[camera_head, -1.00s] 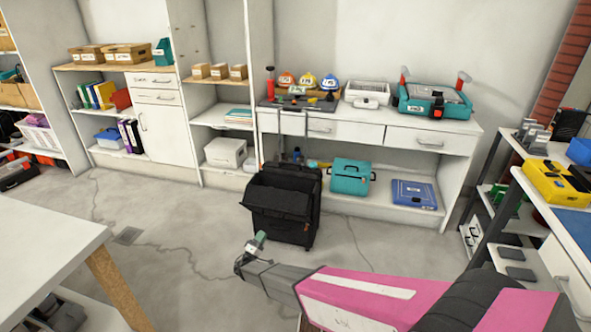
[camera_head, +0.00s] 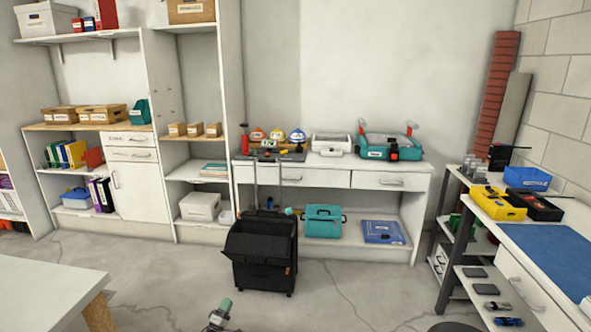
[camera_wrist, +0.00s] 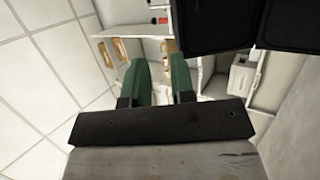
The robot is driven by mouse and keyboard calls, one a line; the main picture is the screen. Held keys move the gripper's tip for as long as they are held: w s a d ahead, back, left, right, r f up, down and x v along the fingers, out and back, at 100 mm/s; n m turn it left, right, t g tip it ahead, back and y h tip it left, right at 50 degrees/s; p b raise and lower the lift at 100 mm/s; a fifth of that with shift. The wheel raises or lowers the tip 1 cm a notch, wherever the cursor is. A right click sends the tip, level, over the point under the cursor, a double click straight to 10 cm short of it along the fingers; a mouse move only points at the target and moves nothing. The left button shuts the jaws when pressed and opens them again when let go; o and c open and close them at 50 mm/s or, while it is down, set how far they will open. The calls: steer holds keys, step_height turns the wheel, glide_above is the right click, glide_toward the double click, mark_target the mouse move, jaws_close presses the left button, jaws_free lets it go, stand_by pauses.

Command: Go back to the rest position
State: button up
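My gripper (camera_head: 221,308) shows at the bottom edge of the head view, low in front of the black wheeled case, with clear floor between them. Most of my arm is out of that view. In the wrist view its two green fingers (camera_wrist: 159,75) stand apart with nothing between them, so it is open and empty. The black wheeled case (camera_head: 262,255) stands upright on the floor with its handle raised. Large black panels (camera_wrist: 275,25), probably this case, fill the upper right of the wrist view.
A white table (camera_head: 45,290) is at lower left. A workbench (camera_head: 325,178) with helmets and toolboxes stands behind the case. A side bench (camera_head: 520,270) with a yellow box (camera_head: 497,203) is at right. Floor around the case is clear.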

steer(key=d+r+m+g+h, duration=0.15)
steer(key=d+r+g, duration=0.35)
steer(key=d, duration=0.7)
steer(key=d+r+m+g+h, duration=0.1)
steer(key=d+r+m+g, duration=0.4)
steer(key=d, duration=0.6)
steer(key=d+r+m+g+h, duration=0.1)
steer(key=d+r+g, duration=0.2)
steer(key=d+g, duration=0.65)
steer(key=s+d+r+m+g+y, duration=0.2)
steer(key=s+d+r+m+y, duration=0.1)
steer(key=s+d+r+y, duration=1)
steer(key=s+d, duration=0.3)
steer(key=d, duration=0.1)
steer(key=shift+s+r+m+y, duration=0.35)
steer(key=shift+s+r, duration=0.05)
steer(key=shift+a+g, duration=0.15)
steer(key=shift+g, duration=0.1)
